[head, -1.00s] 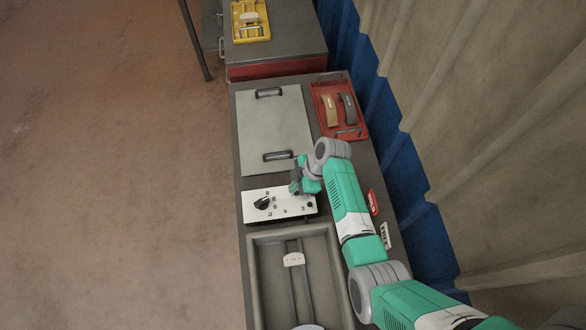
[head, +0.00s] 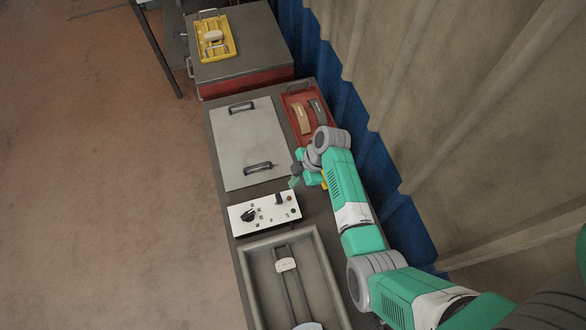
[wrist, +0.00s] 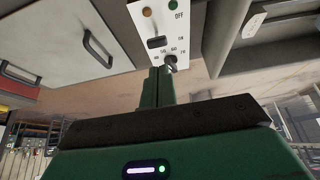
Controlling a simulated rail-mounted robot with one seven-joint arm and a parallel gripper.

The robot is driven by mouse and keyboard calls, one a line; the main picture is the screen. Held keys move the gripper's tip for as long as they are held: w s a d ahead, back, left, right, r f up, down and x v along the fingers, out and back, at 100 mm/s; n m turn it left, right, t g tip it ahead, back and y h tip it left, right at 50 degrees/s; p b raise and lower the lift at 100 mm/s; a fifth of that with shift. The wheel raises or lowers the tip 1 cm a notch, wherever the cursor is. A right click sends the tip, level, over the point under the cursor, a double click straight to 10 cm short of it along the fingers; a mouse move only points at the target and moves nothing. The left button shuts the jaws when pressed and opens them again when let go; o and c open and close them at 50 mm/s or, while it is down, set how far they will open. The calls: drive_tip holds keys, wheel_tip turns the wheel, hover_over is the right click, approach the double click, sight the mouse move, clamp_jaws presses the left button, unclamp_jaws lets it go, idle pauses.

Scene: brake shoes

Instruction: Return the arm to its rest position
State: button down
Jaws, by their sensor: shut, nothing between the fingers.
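My gripper (head: 294,182) hangs over the workbench, just beyond the right end of the white control panel (head: 262,213) and near the front handle of the grey plate. In the wrist view my gripper (wrist: 158,88) has its green fingers together, with nothing between them. The fingertips appear in front of the panel's lower edge there; whether they touch it I cannot tell. The panel (wrist: 165,30) shows a switch, a green button, an orange button and an "OFF" mark. In the head view, a black knob (head: 249,215) is on its left side. My arm reaches in from the lower right.
A grey plate with two handles (head: 245,140) lies behind the panel. A red tray (head: 291,91) with two brake shoes stands at its right. A grey basin (head: 318,245) is in front. A yellow tray (head: 207,54) rests on the far cabinet.

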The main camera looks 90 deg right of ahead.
idle(0.4)
drive_tip(key=w+d+r+t+h+p, duration=0.1)
drive_tip(key=w+r+h, duration=0.2)
drive_tip(key=w+r, duration=0.7)
drive_tip(key=w+d+r+t+h, duration=0.1)
drive_tip(key=w+d+r+h, duration=0.1)
drive_tip(key=w+r, duration=0.75)
drive_tip(key=w+a+r+m+t+h, duration=0.15)
drive_tip(key=w+a+r, duration=0.35)
drive_tip(key=w+r, duration=0.55)
drive_tip(key=w+a+r+t+p, duration=0.1)
drive_tip(key=w+a+r+t, duration=0.3)
drive_tip(key=a+r, duration=0.95)
drive_tip(key=w+a+r+t, duration=0.2)
drive_tip(key=a+r+t, duration=0.3)
drive_tip(key=a+r, duration=0.8)
drive_tip(key=s+a+r+t+y, duration=0.1)
drive_tip(key=s+a+r+t, duration=0.1)
drive_tip(key=r, duration=0.4)
drive_tip(key=s+a+r+m+t+y, duration=0.1)
drive_tip(key=s+a+r+t+y, duration=0.1)
drive_tip(key=s+a+r, duration=0.3)
drive_tip(key=s+a+r+t+y, duration=0.2)
drive_tip(key=s+a+r+t, duration=0.1)
drive_tip(key=a+r, duration=0.3)
wheel_tip(320, 180, up, 2)
drive_tip(key=shift+s+a+r+m+p, duration=0.2)
drive_tip(key=shift+s+a+m+p, duration=0.15)
drive_tip(key=shift+s+a+p, duration=0.1)
